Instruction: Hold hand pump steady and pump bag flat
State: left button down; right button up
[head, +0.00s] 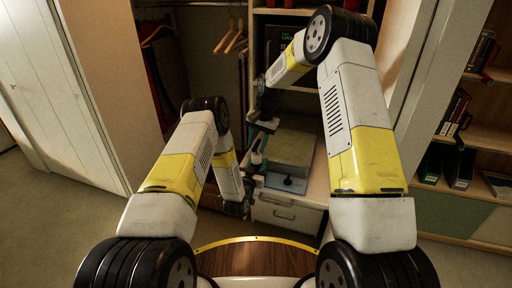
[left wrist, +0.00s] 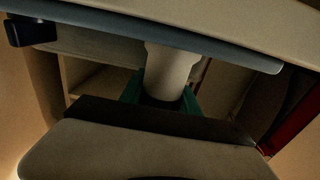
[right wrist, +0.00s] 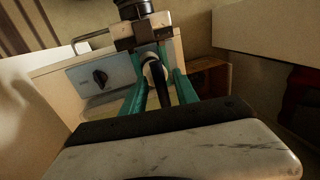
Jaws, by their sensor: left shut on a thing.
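The hand pump (head: 257,157) stands upright at the left front of the blue bag, with a pale body and dark top. My left gripper (head: 243,207) is low beside it. In the left wrist view its green fingers are shut on the pump's white body (left wrist: 171,72). My right gripper (head: 264,122) is above the pump. In the right wrist view its fingers lie on both sides of the pump's dark handle (right wrist: 158,82); whether they grip it is unclear. The blue bag (head: 287,184) lies on the cabinet, its black valve showing in the right wrist view (right wrist: 100,78).
A grey-beige block (head: 290,151) sits on the bag. The bag is on a pale drawer cabinet (head: 285,214) inside the closet. Hangers (head: 236,38) and clothes hang at left. A bookshelf (head: 470,140) stands at right. A round wooden top (head: 255,262) is close in front.

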jog(key=shift+a+f, duration=0.15)
jog(key=shift+f, duration=0.5)
grip_shut()
jog(key=shift+w+a, duration=0.1)
jog(key=shift+a, duration=0.05)
dwell(0.9)
